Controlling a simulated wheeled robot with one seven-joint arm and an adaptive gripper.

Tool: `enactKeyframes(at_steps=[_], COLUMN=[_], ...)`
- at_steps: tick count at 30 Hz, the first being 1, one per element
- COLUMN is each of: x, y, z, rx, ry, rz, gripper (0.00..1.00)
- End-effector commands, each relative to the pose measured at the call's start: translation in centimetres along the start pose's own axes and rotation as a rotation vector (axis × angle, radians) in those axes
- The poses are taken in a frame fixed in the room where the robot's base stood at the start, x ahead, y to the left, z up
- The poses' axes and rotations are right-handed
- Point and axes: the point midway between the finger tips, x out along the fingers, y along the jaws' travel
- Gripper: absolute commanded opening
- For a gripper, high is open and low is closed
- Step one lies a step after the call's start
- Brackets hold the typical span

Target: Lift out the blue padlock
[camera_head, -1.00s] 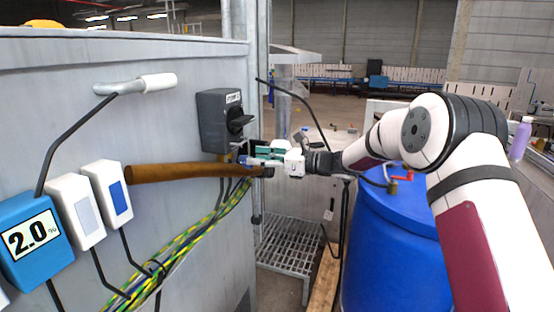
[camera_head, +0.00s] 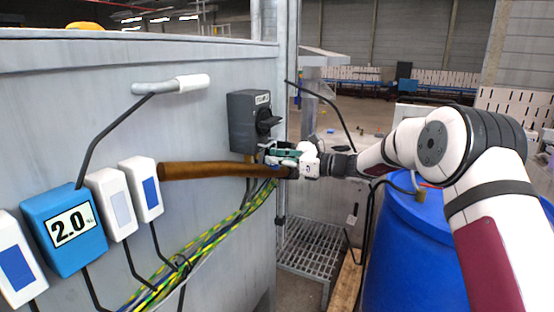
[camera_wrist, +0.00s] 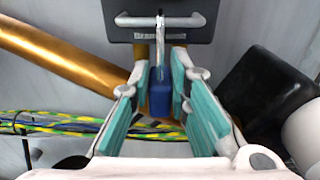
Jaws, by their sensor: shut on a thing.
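The blue padlock (camera_wrist: 160,99) is in the middle of the wrist view, between the teal finger pads of my gripper (camera_wrist: 159,84). My gripper is shut on its body. The metal shackle runs up to the silver bar on the dark switch box (camera_wrist: 185,30); I cannot tell whether it still passes around the bar. In the head view my gripper (camera_head: 287,156) is just below and right of the switch box (camera_head: 243,124). The padlock is mostly hidden there by the fingers.
A brown pipe (camera_head: 205,170) runs along the grey wall, ending close beside my gripper. Striped cables (camera_head: 215,236) hang below it. A dark rounded block (camera_wrist: 265,95) is close on the right in the wrist view. A blue barrel (camera_head: 405,245) stands under my arm.

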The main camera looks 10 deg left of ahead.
Motion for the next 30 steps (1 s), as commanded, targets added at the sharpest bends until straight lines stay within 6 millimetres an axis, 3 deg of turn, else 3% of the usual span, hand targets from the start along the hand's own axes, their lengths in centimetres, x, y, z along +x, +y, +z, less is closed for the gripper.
enactKeyframes(at_steps=[8, 30], x=[0.0, -0.2], y=[0.0, 0.0], z=[0.2, 3.4], rx=[0.0, -0.004], ry=[0.0, -0.006], rz=[0.0, -0.001], gripper=[0.0, 0.0])
